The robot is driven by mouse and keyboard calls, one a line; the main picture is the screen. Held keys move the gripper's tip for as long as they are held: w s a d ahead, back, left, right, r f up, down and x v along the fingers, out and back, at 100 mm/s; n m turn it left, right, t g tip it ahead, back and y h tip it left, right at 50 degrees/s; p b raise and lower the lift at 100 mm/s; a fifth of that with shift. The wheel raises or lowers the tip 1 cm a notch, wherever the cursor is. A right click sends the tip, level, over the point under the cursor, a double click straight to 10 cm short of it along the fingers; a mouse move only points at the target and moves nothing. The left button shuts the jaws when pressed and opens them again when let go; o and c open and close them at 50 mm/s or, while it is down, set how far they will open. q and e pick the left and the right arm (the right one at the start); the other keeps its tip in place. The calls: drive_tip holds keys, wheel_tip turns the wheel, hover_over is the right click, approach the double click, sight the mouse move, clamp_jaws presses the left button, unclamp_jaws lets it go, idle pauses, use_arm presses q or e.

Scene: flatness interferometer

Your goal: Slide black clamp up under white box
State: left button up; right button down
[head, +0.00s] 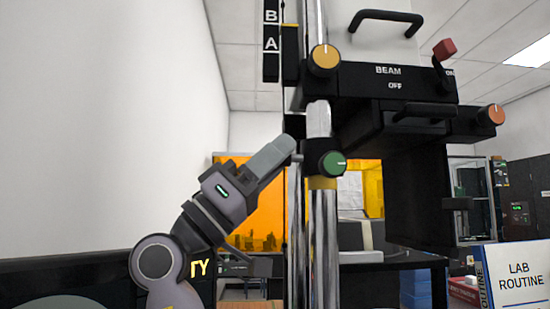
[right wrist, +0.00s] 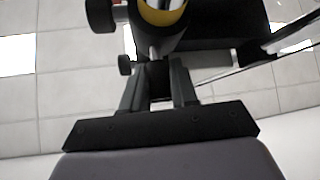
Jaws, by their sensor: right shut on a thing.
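The black clamp (head: 311,167) sits around the chrome post (head: 319,118), with a green knob (head: 333,163) at its front and a yellow band just below. Bare post shows between it and the black BEAM carriage (head: 385,75) above. A white box face (head: 378,48) with a black handle rises behind the carriage. My right gripper (head: 290,146) reaches the clamp from the lower left. In the right wrist view its fingers (right wrist: 157,68) are shut on a black part of the clamp (right wrist: 157,80). The exact contact is partly hidden. My left gripper is not in view.
The carriage carries a yellow knob (head: 323,58), a red switch (head: 445,48) and an orange knob (head: 490,115). A black rail marked A and B (head: 271,40) hangs left of the post. A LAB ROUTINE binder (head: 517,280) stands lower right. The left side is open before a plain wall.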

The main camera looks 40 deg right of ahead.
wheel_tip(320, 180, up, 6)
drive_tip(key=shift+f+p, duration=0.1)
drive_tip(key=shift+p, duration=1)
drive_tip(key=c, duration=1)
unclamp_jaws()
drive_tip(key=shift+o, duration=0.2)
drive_tip(key=b+v, duration=0.2)
drive_tip(key=v, duration=0.5)
